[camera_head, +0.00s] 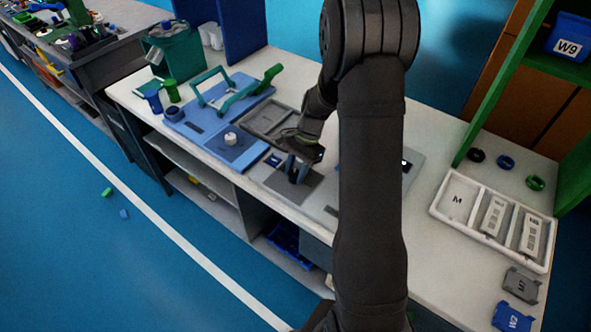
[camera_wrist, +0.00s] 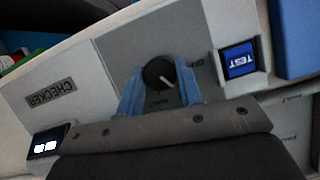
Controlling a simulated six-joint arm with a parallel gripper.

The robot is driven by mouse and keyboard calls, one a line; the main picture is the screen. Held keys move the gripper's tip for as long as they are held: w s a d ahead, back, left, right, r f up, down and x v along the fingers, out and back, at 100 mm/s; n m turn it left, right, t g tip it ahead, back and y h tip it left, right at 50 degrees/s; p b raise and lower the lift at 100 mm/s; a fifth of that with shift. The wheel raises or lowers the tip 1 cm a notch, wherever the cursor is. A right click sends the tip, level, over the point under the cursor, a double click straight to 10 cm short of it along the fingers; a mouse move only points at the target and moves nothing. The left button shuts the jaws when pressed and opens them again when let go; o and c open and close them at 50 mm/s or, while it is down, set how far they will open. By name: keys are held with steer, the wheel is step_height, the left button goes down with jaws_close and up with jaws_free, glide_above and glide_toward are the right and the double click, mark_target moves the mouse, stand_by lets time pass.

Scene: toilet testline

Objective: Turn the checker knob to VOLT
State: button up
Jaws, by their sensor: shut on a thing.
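The checker knob (camera_wrist: 157,70) is round and black with a white pointer line. It sits on a grey plate (camera_wrist: 125,45) of the checker, and its line points to the lower right in the wrist view. My gripper (camera_head: 299,176) is down at the checker, with its blue fingers on either side of the knob, shut on it. The knob cannot be made out in the head view. A CHECKER label (camera_wrist: 51,92) appears upside down. No VOLT marking is readable in either view.
A blue TEST square (camera_wrist: 239,61) lies right of the knob in the wrist view, and a small lit display (camera_wrist: 46,143) lower left. A grey tray (camera_head: 270,120) and a blue fixture with a green handle (camera_head: 235,100) stand nearby. A white sorting tray (camera_head: 440,207) lies at right.

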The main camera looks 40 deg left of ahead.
steer(key=shift+m, duration=0.3)
stand_by(0.4)
steer(key=o, duration=1)
steer(key=v, duration=1.7)
steer(key=shift+d+r, duration=0.15)
steer(key=shift+r, duration=0.15)
steer(key=x, duration=1.7)
steer(key=shift+f, duration=0.3)
